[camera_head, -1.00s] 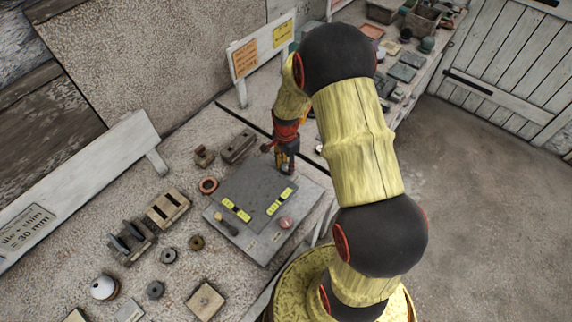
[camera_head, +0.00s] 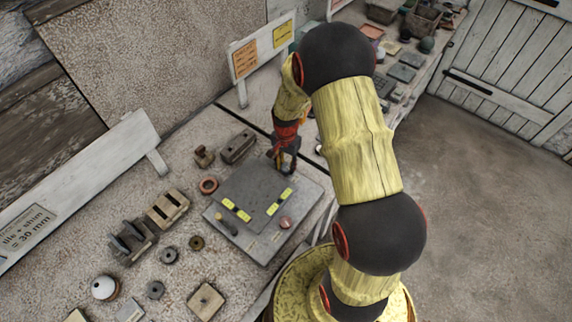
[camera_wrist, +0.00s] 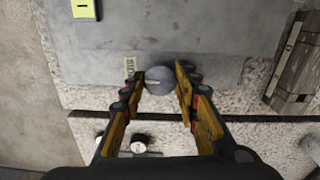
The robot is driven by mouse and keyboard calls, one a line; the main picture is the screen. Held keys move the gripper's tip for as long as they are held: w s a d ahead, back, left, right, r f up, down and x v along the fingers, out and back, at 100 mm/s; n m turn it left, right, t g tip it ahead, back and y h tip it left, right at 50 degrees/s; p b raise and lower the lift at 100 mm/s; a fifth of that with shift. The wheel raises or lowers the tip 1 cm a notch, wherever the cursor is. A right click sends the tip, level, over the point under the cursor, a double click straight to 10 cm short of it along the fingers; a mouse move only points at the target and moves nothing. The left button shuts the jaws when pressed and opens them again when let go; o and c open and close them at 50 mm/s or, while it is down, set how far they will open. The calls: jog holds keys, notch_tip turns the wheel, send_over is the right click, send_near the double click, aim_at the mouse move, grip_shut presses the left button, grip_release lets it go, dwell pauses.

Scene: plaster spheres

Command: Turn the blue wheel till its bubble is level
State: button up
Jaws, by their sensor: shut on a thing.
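In the wrist view a round grey-blue wheel (camera_wrist: 159,82) with a pale line across its top sits at the edge of a grey plate (camera_wrist: 140,35). My gripper (camera_wrist: 160,77) has one finger on each side of the wheel and is shut on it. In the head view my gripper (camera_head: 284,166) is at the far corner of the grey plate (camera_head: 244,187), and the wheel is hidden by it. Several yellow level vials lie on the plate, among them one at the left (camera_head: 228,203) and one at the right (camera_head: 287,195). Their bubbles are too small to read.
A pinkish round knob (camera_head: 286,222) and a small dark-handled tool (camera_head: 226,226) lie on the plate's near part. A sign board (camera_head: 262,50) stands behind.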

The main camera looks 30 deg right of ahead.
jog(key=n, duration=0.4)
jog(key=shift+n, duration=0.4)
dwell(0.4)
jog(key=o, duration=1.2)
jog(key=shift+c, duration=0.2)
